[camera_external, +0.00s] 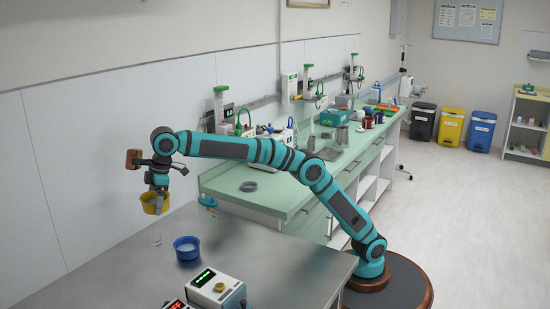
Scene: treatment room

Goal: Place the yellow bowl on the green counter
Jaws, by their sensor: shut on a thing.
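The yellow bowl (152,207) is held in the air above the back left part of the metal table. My gripper (158,190) points down and is shut on the bowl, at its rim as far as I can see. The green counter (284,191) runs along the wall to the right of the bowl, behind my arm. The near end of the counter has a bare stretch, with a small grey round item (249,186) lying on it.
Devices, a green box (333,118) and metal containers (342,135) crowd the counter's back and far part.

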